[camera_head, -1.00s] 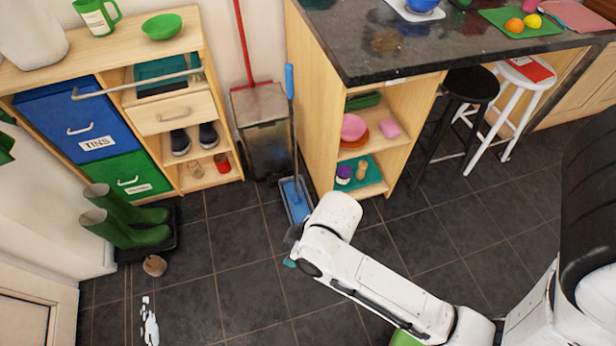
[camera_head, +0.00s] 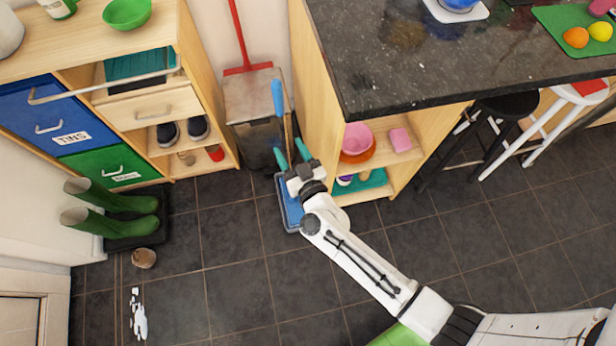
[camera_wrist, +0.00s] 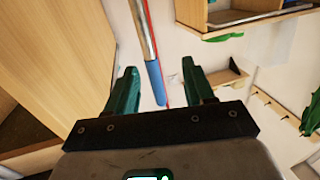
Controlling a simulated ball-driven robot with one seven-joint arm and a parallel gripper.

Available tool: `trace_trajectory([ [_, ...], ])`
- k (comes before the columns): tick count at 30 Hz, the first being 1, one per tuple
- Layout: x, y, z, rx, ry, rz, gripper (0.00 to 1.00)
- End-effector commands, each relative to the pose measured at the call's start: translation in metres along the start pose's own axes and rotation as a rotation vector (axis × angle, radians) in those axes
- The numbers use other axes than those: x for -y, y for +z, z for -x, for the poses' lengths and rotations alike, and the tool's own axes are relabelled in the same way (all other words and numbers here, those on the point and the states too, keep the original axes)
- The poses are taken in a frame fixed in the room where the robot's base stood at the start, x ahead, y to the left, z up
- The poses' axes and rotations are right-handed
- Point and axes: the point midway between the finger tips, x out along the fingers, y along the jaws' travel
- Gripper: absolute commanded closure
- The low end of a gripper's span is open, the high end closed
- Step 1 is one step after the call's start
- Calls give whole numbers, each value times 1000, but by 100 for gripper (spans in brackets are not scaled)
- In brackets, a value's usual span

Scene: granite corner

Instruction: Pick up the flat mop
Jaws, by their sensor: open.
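The flat mop stands upright beside the end of the wooden counter, with a blue grip (camera_head: 277,98) at the top of its pole and a blue head (camera_head: 290,208) on the floor. My gripper (camera_head: 291,153) is open in front of the pole, above the head, with its teal fingers pointing toward the mop. In the wrist view, the mop's blue grip (camera_wrist: 156,84) and metal pole (camera_wrist: 145,35) appear in the gap between the open fingers of my gripper (camera_wrist: 160,78). I cannot tell how far the pole lies beyond the fingertips.
The counter (camera_head: 400,50) is close on the right, and a shelf unit (camera_head: 188,45) is on the left. The middle floor is clear.

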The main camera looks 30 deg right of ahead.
Motion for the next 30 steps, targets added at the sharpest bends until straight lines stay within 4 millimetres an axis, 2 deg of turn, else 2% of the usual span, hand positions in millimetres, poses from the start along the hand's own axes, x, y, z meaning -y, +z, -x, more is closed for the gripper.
trace_trajectory([
  [4, -4, 2, -7, -7, 34, 4, 47],
  [12, -6, 2, -46, -8, 34, 4, 47],
  [19, -8, 2, -63, -8, 34, 4, 47],
  [27, -13, 2, -100, -8, 34, 3, 47],
  [30, -13, 2, -106, -7, 34, 3, 47],
])
